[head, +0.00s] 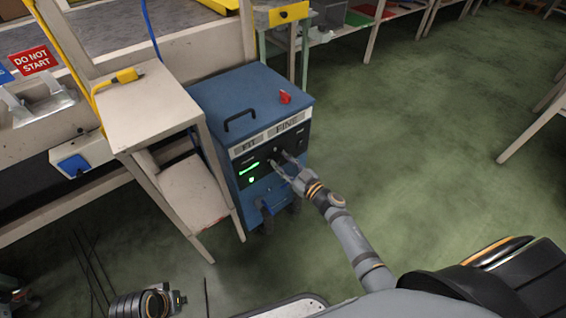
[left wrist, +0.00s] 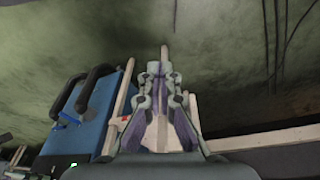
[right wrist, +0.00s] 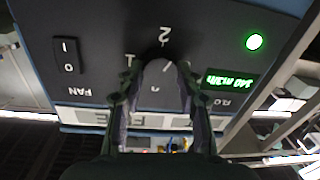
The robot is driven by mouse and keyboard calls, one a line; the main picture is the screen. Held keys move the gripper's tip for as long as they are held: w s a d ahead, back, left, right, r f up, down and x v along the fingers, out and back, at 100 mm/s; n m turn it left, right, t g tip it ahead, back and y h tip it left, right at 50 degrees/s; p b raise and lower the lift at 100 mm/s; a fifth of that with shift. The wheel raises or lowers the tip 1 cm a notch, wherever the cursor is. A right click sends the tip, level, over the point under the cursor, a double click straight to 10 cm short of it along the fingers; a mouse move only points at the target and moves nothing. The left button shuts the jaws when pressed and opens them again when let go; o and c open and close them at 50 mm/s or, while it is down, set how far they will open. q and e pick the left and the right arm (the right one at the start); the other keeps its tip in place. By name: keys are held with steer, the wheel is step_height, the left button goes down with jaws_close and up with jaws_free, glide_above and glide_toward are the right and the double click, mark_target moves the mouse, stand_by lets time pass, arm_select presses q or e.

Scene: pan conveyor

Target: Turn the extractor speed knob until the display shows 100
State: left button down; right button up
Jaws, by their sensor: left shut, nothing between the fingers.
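The blue extractor cabinet (head: 238,100) has a dark control panel. Its display (head: 249,170) is lit green. In the right wrist view the display (right wrist: 229,80) appears upside down, and I cannot read its number surely. The grey knob (right wrist: 158,76) is in front of my right gripper (right wrist: 158,82), with a finger on either side. Whether they press on it is unclear. In the head view my right gripper (head: 278,160) reaches the panel. My left gripper (left wrist: 163,75) is shut and empty, away from the cabinet; my left arm shows at the bottom left of the head view.
A FAN switch (right wrist: 68,56) and a round green light (right wrist: 254,42) share the panel. A beige side table (head: 150,105) stands left of the cabinet, with a yellow tool (head: 125,76) on it. A red knob (head: 285,97) sits on the cabinet top. Green floor is clear to the right.

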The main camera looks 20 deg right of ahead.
steer(key=c, duration=0.5)
